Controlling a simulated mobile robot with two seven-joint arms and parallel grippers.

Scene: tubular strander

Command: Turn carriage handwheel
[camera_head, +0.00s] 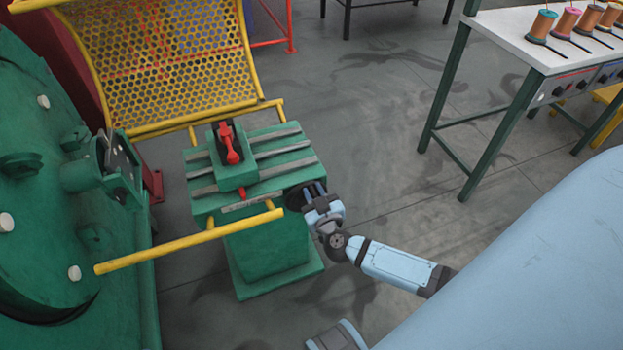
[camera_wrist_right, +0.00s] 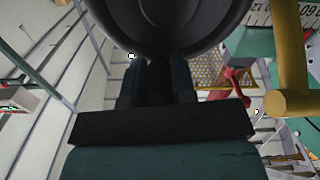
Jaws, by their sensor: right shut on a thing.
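The carriage handwheel (camera_head: 293,198) is a dark wheel on the near right side of the green carriage (camera_head: 272,172). In the right wrist view the handwheel (camera_wrist_right: 190,30) fills the top middle as a large black dished disc. My right gripper (camera_head: 314,194) is at the handwheel's right side. In the wrist view its fingers (camera_wrist_right: 160,80) reach up to the lower rim, shut on the handwheel. The exact contact is dark and partly hidden. My left gripper is not in view.
A yellow bar (camera_head: 190,240) runs in front of the carriage. A red-handled part (camera_head: 229,145) sits on the carriage top. The yellow mesh guard (camera_head: 165,55) stands behind, the green machine (camera_head: 45,180) at left. Open floor (camera_head: 390,150) lies right, before a bench (camera_head: 545,50) with spools.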

